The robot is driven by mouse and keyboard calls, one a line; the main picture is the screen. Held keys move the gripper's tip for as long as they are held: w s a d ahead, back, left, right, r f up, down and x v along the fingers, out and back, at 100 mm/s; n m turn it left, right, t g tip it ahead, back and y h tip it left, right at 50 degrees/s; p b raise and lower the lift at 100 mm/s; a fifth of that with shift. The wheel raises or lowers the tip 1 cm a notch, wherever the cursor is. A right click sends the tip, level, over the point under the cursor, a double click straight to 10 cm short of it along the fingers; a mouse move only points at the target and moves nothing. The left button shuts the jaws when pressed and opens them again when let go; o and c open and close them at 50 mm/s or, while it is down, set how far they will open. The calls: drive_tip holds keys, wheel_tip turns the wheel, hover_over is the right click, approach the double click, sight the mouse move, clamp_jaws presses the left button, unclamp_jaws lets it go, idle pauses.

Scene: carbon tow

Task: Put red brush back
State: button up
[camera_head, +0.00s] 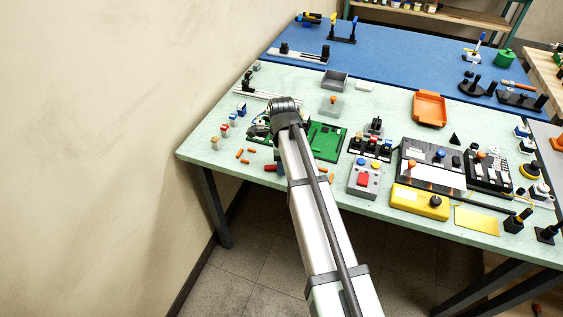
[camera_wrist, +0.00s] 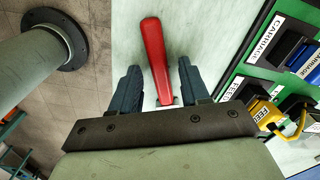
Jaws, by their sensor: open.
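A red brush (camera_wrist: 153,55) lies on the pale table top in the wrist view, its long red handle pointing away from my gripper. Its near end narrows to a small grey part between the fingers; I cannot make out bristles. My gripper (camera_wrist: 160,75) is open, with one dark finger on each side of the brush and a gap on both sides. In the head view a small red piece (camera_head: 270,168), likely the brush, shows at the table's front edge beside my arm, which hides my gripper. I cannot tell which spot is the brush's holder.
A green board (camera_head: 325,140) with labelled blue, black and yellow parts stands close on the right; it also shows in the wrist view (camera_wrist: 240,85). A grey control box (camera_head: 365,179) stands to the right. The table edge is near.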

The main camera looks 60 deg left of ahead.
wheel_tip(320, 180, up, 13)
idle(0.6)
